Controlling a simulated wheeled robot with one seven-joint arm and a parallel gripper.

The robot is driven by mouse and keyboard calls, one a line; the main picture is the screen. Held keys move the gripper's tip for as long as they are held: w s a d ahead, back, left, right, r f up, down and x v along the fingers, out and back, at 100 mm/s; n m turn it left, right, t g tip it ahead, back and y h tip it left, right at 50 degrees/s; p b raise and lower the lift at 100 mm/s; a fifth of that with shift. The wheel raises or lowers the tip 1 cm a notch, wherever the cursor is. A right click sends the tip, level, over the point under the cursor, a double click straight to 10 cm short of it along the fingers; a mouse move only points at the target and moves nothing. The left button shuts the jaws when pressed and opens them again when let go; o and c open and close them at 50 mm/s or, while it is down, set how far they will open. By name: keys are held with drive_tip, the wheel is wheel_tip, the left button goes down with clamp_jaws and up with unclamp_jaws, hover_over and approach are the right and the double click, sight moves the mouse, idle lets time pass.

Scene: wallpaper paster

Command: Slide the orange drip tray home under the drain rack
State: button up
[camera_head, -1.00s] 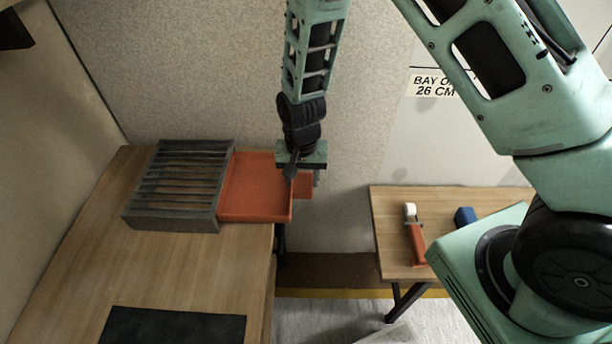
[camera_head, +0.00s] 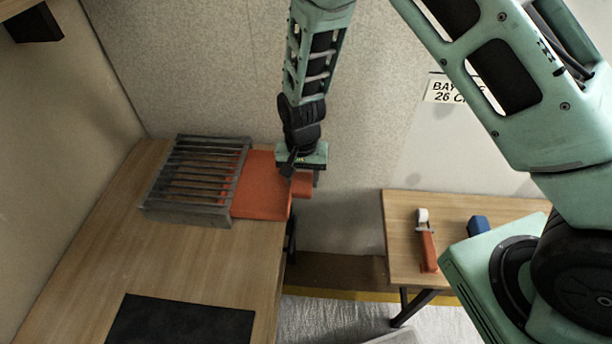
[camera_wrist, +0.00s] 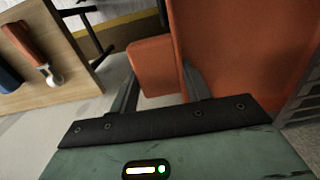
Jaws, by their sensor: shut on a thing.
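The orange drip tray (camera_head: 264,186) lies on the left table, its left part under the grey slatted drain rack (camera_head: 186,213). Orange shows between the rack's right-hand slats, and the tray's right part sticks out to the right. My gripper (camera_head: 296,174) is at the tray's right end, shut on its orange handle. In the wrist view my gripper's fingers (camera_wrist: 160,82) stand around the handle (camera_wrist: 152,62), beside the orange tray (camera_wrist: 235,45). The exact finger contact is partly hidden. The rack's edge (camera_wrist: 303,105) shows at the right there.
A dark mat (camera_head: 180,322) lies at the front of the left table (camera_head: 190,265). A second table (camera_head: 400,235) at the right holds an orange-handled tool (camera_head: 427,250) and a blue object (camera_head: 478,227). A gap separates the tables. A wall stands behind.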

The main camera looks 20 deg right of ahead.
sight(265, 183)
drive_tip(key=shift+w+a+p, duration=0.15)
drive_tip(key=shift+w+a, duration=0.45)
drive_tip(key=shift+a, duration=0.85)
drive_tip(key=shift+w+a+p, duration=0.1)
drive_tip(key=shift+w+a, duration=0.5)
drive_tip(key=shift+a, duration=0.85)
drive_tip(key=shift+w+a+p, duration=0.15)
drive_tip(key=shift+w+a, duration=0.45)
drive_tip(key=shift+a, duration=0.85)
drive_tip(key=shift+f, duration=0.35)
drive_tip(key=o, duration=1.3)
